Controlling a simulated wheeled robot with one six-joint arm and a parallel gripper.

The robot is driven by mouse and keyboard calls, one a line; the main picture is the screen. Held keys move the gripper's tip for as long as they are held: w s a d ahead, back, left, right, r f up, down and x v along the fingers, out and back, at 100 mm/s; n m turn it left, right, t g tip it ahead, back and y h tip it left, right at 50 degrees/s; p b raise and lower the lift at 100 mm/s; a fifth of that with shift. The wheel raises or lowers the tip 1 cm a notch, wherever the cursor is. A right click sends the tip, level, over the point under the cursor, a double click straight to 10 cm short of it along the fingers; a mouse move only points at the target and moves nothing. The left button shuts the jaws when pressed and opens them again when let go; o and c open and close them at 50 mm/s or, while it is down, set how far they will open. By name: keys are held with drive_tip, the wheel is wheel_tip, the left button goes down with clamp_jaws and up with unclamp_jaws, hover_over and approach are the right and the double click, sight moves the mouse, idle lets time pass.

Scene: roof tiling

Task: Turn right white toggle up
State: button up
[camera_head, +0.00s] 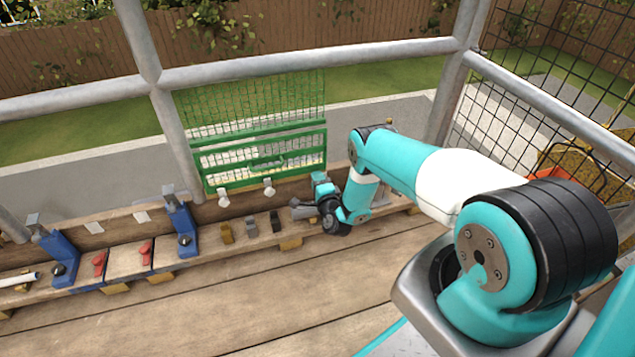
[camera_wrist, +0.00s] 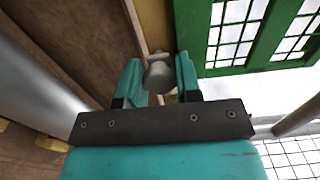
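Two white toggles show in the head view below the green barred panel (camera_head: 265,160), a left one (camera_head: 224,200) and a right one (camera_head: 268,188). Both have their knobs hanging low. My gripper (camera_wrist: 160,84) is open in the wrist view, its two teal fingers on either side of a whitish knob (camera_wrist: 158,74). The knob looks like a toggle; which one is not certain. Narrow gaps seem to show beside it, and contact cannot be told. In the head view the end of my arm is low, to the right of the right toggle, with its fingertips hard to make out.
A wooden ledge (camera_head: 205,248) runs below the panel. It carries blue clamps (camera_head: 183,228), red pieces (camera_head: 145,252) and small brown, grey and black blocks (camera_head: 251,227). Metal rails (camera_head: 300,65) and a wire mesh (camera_head: 560,80) bound the area. The plank floor in front is clear.

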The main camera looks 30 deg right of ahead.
drive_tip(key=shift+n, duration=0.3)
drive_tip(key=shift+c, duration=0.2)
drive_tip(key=n+b, duration=0.1)
drive_tip(key=n, duration=0.2)
drive_tip(key=shift+f, duration=0.1)
drive_tip(key=n+b, duration=0.2)
drive_tip(key=n, duration=0.3)
drive_tip(key=n+b, duration=0.1)
drive_tip(key=n, duration=0.3)
drive_tip(key=shift+n+b, duration=1)
drive_tip(key=shift+n, duration=1.7)
drive_tip(key=o, duration=0.9)
